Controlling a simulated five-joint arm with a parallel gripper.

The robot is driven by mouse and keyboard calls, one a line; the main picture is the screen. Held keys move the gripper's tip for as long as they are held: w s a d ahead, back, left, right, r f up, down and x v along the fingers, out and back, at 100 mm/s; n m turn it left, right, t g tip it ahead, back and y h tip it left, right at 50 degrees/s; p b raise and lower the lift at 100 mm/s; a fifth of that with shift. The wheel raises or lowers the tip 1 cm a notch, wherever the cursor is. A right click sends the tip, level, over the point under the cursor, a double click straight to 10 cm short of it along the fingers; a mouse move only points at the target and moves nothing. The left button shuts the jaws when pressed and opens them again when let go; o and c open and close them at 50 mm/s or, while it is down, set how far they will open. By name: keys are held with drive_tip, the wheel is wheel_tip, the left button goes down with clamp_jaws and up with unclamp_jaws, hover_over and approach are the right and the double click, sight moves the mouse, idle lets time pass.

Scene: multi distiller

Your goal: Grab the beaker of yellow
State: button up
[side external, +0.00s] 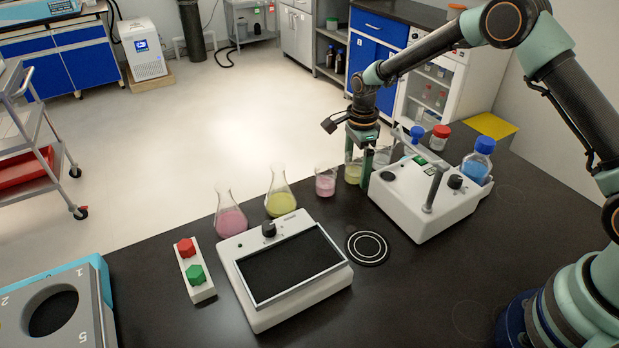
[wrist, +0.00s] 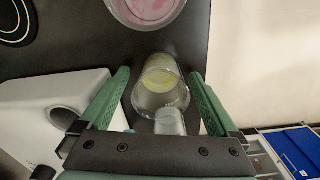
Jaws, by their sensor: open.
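The beaker of yellow (side external: 353,173) stands on the black bench, partly hidden by my gripper (side external: 357,170). My gripper points down over it, open, with its green fingers on either side. In the wrist view the beaker (wrist: 157,82) shows between the fingertips (wrist: 160,76), with visible gaps to the fingers. Its yellow liquid sits low in the clear glass. A beaker of pink (side external: 325,184) stands to its left and also shows at the top of the wrist view (wrist: 146,10).
Flasks of yellow (side external: 280,203) and pink (side external: 231,222) stand further left. A blue-capped bottle (side external: 478,166) is at right.

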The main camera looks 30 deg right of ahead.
drive_tip(key=c, duration=1.5)
drive_tip(key=shift+r, duration=0.15)
